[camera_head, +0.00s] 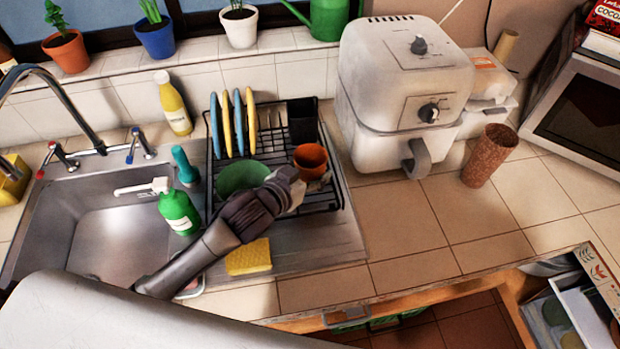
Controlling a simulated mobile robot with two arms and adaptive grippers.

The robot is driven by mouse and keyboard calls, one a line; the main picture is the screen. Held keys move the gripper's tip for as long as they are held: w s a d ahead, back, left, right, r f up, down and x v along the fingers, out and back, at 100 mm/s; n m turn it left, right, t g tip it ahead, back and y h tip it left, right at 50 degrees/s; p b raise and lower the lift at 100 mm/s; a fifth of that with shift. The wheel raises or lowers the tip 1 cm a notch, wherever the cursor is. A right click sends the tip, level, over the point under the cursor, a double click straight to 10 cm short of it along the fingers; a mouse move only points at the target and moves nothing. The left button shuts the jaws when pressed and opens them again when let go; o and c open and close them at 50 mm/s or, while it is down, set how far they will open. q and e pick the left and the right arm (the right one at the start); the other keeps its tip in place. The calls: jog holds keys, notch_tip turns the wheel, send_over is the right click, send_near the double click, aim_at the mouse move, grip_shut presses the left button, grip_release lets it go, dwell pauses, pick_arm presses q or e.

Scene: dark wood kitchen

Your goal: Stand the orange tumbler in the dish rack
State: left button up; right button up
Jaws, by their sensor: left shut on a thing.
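The orange tumbler (310,157) is at the right part of the black dish rack (336,188), its open rim facing up. My left gripper (300,182) reaches over the rack from the lower left and is shut on the tumbler. The gripper hides the tumbler's lower part, so I cannot tell whether its base touches the rack. The rack also holds several blue and yellow plates (239,122), a green bowl (242,176) and a black holder (302,120). My right gripper is not in view.
A white air fryer (400,90) stands right of the rack. A brown speckled cup (490,156) stands on the counter beyond it. A green bottle (179,211) stands by the sink (112,240). A yellow sponge (248,257) lies before the rack. An open drawer (575,310) is at lower right.

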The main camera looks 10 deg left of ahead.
pick_arm(q)
notch_tip(320, 180, down, 4)
jog(key=shift+r+p, duration=0.25)
jog(key=shift+p, duration=0.05)
jog(key=shift+f, duration=0.15)
jog(key=o, duration=0.8)
jog(key=shift+f, duration=0.15)
jog(key=o, duration=0.4)
jog(key=shift+o, duration=0.2)
